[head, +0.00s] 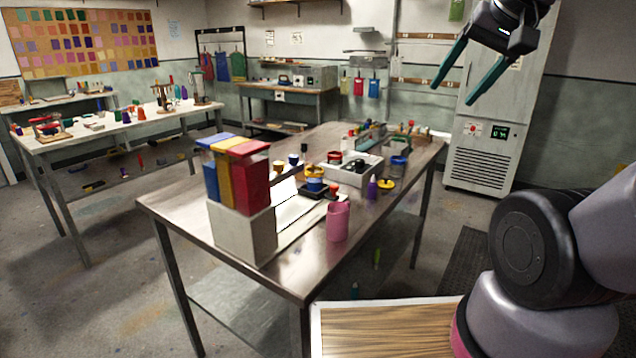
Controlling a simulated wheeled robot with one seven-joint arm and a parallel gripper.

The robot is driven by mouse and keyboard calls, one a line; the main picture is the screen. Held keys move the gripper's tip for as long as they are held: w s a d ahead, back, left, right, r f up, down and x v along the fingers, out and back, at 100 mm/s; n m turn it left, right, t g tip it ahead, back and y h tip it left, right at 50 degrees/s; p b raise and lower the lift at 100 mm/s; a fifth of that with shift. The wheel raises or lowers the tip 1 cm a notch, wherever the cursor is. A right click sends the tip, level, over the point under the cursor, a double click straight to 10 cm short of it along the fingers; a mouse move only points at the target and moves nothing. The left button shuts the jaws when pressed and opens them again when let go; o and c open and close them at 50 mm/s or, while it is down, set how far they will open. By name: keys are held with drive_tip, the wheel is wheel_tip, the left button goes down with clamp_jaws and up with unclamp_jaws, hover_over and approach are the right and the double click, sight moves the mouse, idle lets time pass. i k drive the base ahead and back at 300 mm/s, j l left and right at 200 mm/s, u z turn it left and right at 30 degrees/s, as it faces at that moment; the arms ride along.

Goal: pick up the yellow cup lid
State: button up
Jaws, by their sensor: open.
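A small flat yellow disc with a dark top, which looks like the yellow cup lid (386,184), lies on the steel table (300,262) towards its right edge. It sits just right of a small purple bottle (372,188). My gripper (455,97) is at the upper right of the head view, high above the table and well apart from the lid. Its two teal fingers are spread, with nothing between them. A blue and yellow cup (315,178) stands left of the lid.
A pink cup (338,222) stands near the front edge. A grey holder (245,232) with tall blue, yellow and red containers is at the left. A white tray (352,178) with dark items and a blue-lidded jar (398,166) stand behind the lid.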

sight(386, 183)
drive_tip(key=i+l+u, duration=0.3)
drive_tip(key=l+u, duration=0.25)
drive_tip(key=l, duration=0.3)
drive_tip(key=i+l+u, duration=0.3)
drive_tip(key=l, duration=0.2)
drive_tip(key=l+u, duration=0.3)
drive_tip(key=l, duration=0.15)
